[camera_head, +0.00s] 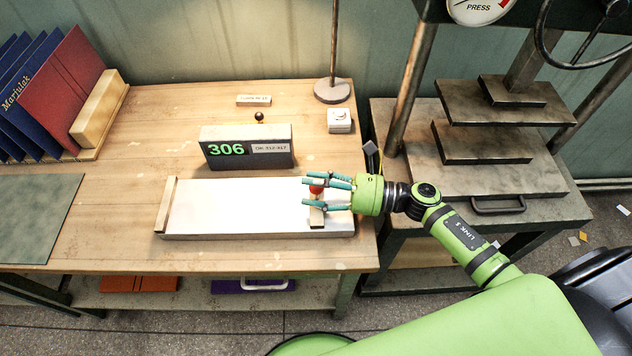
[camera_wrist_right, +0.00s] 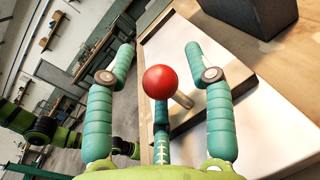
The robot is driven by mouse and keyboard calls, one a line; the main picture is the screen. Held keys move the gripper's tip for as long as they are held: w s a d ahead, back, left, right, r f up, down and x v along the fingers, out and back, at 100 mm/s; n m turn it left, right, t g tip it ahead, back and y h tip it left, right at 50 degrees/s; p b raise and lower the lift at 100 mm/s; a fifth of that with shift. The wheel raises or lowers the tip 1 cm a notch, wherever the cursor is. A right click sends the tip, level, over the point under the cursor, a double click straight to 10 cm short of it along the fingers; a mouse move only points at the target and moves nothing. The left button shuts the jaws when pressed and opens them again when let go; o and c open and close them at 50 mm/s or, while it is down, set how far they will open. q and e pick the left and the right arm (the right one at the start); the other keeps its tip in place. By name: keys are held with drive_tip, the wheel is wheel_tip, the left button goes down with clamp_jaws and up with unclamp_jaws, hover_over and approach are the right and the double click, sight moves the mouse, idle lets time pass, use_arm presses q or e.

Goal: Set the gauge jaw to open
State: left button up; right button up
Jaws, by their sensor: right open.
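The gauge (camera_head: 235,208) is a pale flat plate on the wooden table. A wooden stop (camera_head: 167,205) stands at its left end. The jaw (camera_head: 317,217), a small wooden block with a red ball knob (camera_head: 316,189), is near the plate's right end, well apart from the stop. My right gripper (camera_head: 318,193) is open around the knob. In the right wrist view, the red knob (camera_wrist_right: 161,82) shows between the spread teal fingers (camera_wrist_right: 161,58), with visible gaps on both sides. My left gripper is not in view.
A dark block reading 306 (camera_head: 245,148) stands behind the plate. A lamp-like stand (camera_head: 331,91) and a small white box (camera_head: 339,121) are at the back right. Books (camera_head: 65,80) fill a rack at left. A press (camera_head: 480,165) stands to the right.

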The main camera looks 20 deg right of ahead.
clamp_jaws()
drive_tip(key=shift+s+d+f+b, duration=0.1)
drive_tip(key=shift+d+f+b, duration=0.1)
drive_tip(key=shift+d+b, duration=0.25)
drive_tip(key=v, duration=0.1)
drive_tip(key=b+v, duration=0.1)
drive_tip(key=shift+d, duration=0.45)
drive_tip(key=shift+d+r, duration=0.1)
drive_tip(key=shift+d, duration=0.2)
drive_tip(key=shift+r, duration=0.1)
unclamp_jaws()
drive_tip(key=shift+d, duration=0.1)
